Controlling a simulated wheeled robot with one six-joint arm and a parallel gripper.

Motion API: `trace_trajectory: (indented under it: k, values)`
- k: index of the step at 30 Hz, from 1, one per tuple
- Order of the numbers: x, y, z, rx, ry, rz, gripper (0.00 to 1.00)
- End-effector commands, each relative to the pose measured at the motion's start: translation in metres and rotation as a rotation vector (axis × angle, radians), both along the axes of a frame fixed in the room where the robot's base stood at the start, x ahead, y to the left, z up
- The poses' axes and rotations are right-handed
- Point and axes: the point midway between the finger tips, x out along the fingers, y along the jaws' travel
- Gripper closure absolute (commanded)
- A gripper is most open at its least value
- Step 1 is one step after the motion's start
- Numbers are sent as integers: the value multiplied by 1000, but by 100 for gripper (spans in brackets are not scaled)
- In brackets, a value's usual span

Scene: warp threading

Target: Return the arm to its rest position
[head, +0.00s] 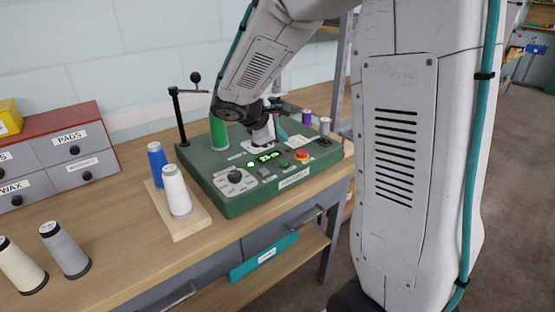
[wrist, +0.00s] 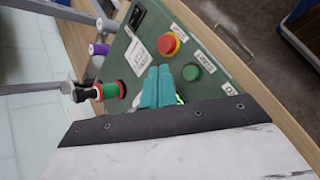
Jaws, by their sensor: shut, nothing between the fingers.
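My gripper shows in the wrist view as teal fingers (wrist: 157,88), shut with nothing between them. It is above the top of the green machine (head: 240,205), close to a green button (wrist: 191,72) and a red stop button (wrist: 171,43). In the head view my arm reaches over the machine, and the gripper is mostly hidden behind my own wrist. A green thread spool (head: 218,132) stands on the machine, and it also shows in the wrist view (wrist: 111,90). I cannot tell the exact gap between fingers and panel.
A thread stand (head: 181,115) rises at the machine's back left. White (head: 176,190) and blue (head: 157,163) cones stand on a wooden board (head: 190,228). Grey (head: 64,250) and cream (head: 20,268) cones are at the front left. A drawer cabinet (head: 70,150) stands behind.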

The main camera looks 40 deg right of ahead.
Motion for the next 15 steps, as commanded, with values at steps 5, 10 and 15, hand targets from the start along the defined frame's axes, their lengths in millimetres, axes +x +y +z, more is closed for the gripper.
trace_trajectory:
  k: [5,10,15]
  values:
    - [0,0,0,0,0,0,100]
    - [-5,1,-3,13,-11,-43,100]
    - [-54,18,-13,120,-24,-248,100]
